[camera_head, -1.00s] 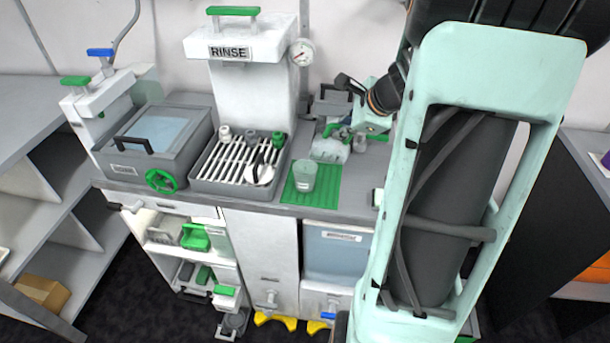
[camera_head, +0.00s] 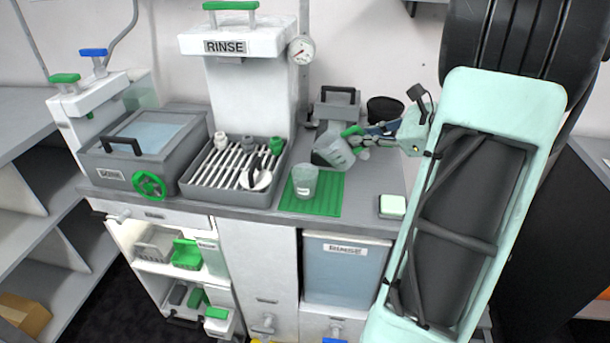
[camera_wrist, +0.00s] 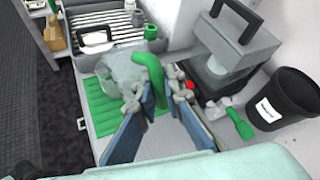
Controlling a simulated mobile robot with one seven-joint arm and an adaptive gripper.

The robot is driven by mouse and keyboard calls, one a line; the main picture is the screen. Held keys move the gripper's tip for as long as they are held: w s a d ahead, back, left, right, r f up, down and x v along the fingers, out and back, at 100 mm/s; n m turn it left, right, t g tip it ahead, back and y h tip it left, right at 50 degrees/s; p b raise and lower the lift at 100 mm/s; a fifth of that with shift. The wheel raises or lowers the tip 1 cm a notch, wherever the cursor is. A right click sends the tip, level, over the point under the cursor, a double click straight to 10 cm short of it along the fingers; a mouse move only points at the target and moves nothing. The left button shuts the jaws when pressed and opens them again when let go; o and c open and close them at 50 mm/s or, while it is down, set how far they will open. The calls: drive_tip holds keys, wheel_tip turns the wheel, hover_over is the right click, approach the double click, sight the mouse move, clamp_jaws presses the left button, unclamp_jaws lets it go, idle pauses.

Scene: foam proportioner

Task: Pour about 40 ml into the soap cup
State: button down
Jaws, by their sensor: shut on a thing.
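A clear cup with a small label (camera_head: 305,180) stands upright on a green ribbed mat (camera_head: 327,204). My gripper (camera_head: 362,141) is shut on the green handle of a translucent jug (camera_head: 333,152). The jug is tilted with its mouth side toward the left, up and to the right of the cup in the head view. In the wrist view, the jug (camera_wrist: 122,72) hangs over the green mat (camera_wrist: 105,110), and my gripper (camera_wrist: 170,100) has its fingers about the handle. The jug hides the cup there. I cannot see any liquid flowing.
A grey box with a handle (camera_head: 338,105) and a black bucket (camera_wrist: 287,98) stand behind. A pale green block (camera_head: 392,206) lies near the counter's front right.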

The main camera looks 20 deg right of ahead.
drive_tip(key=d+f+t+y+b, duration=0.1)
drive_tip(key=f+b, duration=0.1)
drive_tip(key=f, duration=0.1)
drive_tip(key=s+d+f+m+y+b, duration=0.1)
drive_tip(key=f+b, duration=0.1)
drive_tip(key=f, duration=0.1)
drive_tip(key=d+f+m+t+y+b, duration=0.1)
drive_tip(key=f, duration=0.2)
drive_tip(key=shift+s+d+t+b, duration=0.15)
drive_tip(key=shift+s+t+b, duration=0.15)
drive_tip(key=shift+b, duration=0.1)
drive_tip(key=shift+s+d+f+m+t+y, duration=0.15)
drive_tip(key=shift+d+m+t+y, duration=0.1)
drive_tip(key=shift+m+t+y, duration=0.3)
